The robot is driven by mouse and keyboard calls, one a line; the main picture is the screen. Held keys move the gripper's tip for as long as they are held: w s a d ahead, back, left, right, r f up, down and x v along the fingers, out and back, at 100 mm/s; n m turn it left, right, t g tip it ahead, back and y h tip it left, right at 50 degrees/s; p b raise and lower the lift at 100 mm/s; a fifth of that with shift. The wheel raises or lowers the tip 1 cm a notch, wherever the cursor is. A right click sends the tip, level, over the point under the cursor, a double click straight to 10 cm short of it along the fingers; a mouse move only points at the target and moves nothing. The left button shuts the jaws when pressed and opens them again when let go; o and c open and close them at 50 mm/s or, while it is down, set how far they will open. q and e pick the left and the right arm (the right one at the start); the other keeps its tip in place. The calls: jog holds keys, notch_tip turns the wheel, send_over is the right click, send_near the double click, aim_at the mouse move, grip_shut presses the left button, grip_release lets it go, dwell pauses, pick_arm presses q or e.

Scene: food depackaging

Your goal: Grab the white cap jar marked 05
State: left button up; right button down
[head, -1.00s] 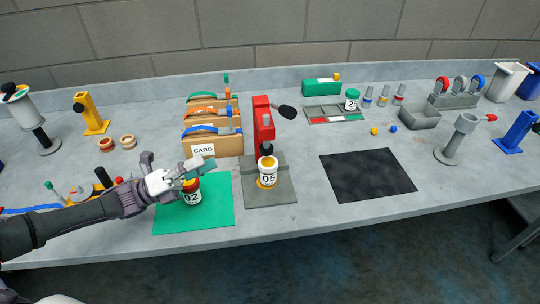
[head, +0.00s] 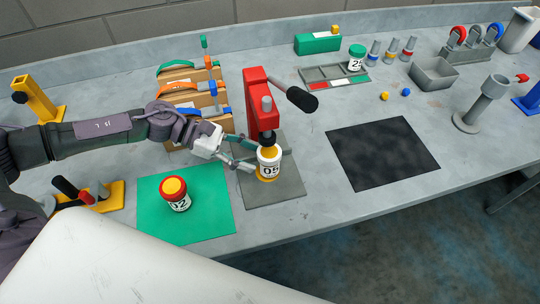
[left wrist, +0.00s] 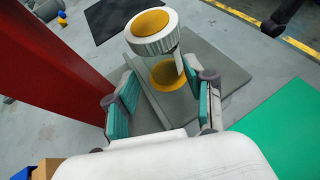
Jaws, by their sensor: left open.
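The jar marked 05 (head: 268,164) has a white cap and stands on the grey base (head: 284,190) of the red press (head: 259,105). In the left wrist view the jar (left wrist: 154,35) shows its white ribbed cap with a yellow disc on top, above a yellow ring on the base. My left gripper (head: 246,156) is open, its fingertips close to the jar's left side. In the left wrist view the teal-padded fingers (left wrist: 160,103) are spread, with the jar beyond and between them. I cannot tell whether they touch it. My right gripper does not show.
A jar marked 02 (head: 174,193) with a red and yellow cap stands on the green mat (head: 212,220). The press's dark handle (head: 301,99) juts right above the jar. A black mat (head: 382,153) lies clear at right.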

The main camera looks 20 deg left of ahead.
aim_at(266, 162)
pick_arm(q)
jog(key=p+x, duration=0.1)
jog(key=x, duration=0.1)
jog(key=p+x, duration=0.2)
jog(key=shift+s+d+r, duration=0.15)
jog(key=shift+d+r, duration=0.05)
jog(key=shift+d, duration=0.35)
jog(key=shift+d+f, duration=0.4)
jog(key=shift+f, duration=0.05)
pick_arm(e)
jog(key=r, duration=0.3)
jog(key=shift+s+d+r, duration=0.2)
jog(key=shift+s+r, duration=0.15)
pick_arm(q)
jog(key=c, duration=0.8)
jog(key=shift+c, duration=0.2)
jog(key=shift+r, duration=0.15)
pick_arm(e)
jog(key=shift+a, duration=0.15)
